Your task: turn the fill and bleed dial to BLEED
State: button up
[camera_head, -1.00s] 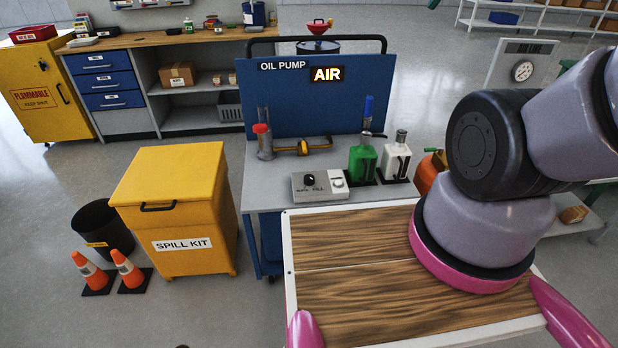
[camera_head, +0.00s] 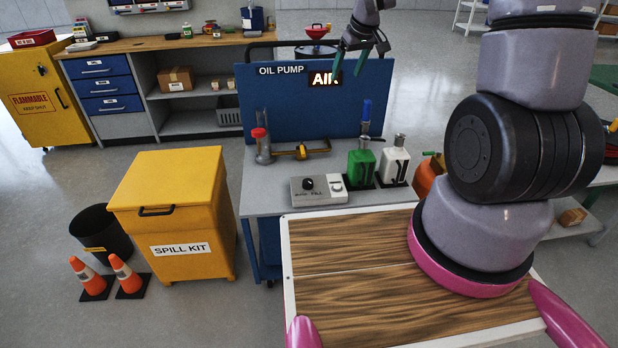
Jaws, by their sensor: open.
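The fill and bleed dial (camera_head: 308,184) is a small black knob on a grey control box (camera_head: 321,196) at the front of the oil pump bench. Small lettering sits below the knob, and I cannot read which mark it points to. A lighter square part (camera_head: 335,182) is beside it on the same box. My gripper (camera_head: 350,74) is open and empty. It hangs high in front of the blue OIL PUMP panel (camera_head: 300,105), partly covering the lit AIR sign (camera_head: 322,79). It is well above and behind the dial in the picture, apart from it.
A green can (camera_head: 361,168) and a white can (camera_head: 394,164) stand right of the box. Brass pipework (camera_head: 302,151) and a red-capped cylinder (camera_head: 262,147) are behind it. The yellow spill kit (camera_head: 175,215) stands left. My wooden deck is in front.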

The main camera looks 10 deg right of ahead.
jog(key=w+a+f+n+g+y, duration=0.1)
jog(key=w+a+f, duration=0.1)
jog(key=f, duration=0.7)
jog(key=w+a+f+n, duration=0.2)
jog(key=f, duration=0.7)
jog(key=n, duration=0.2)
send_near(308, 181)
jog(key=shift+y, duration=0.4)
jog(key=x, duration=0.9)
jog(key=shift+d+f, duration=0.15)
jog(key=shift+d, duration=0.2)
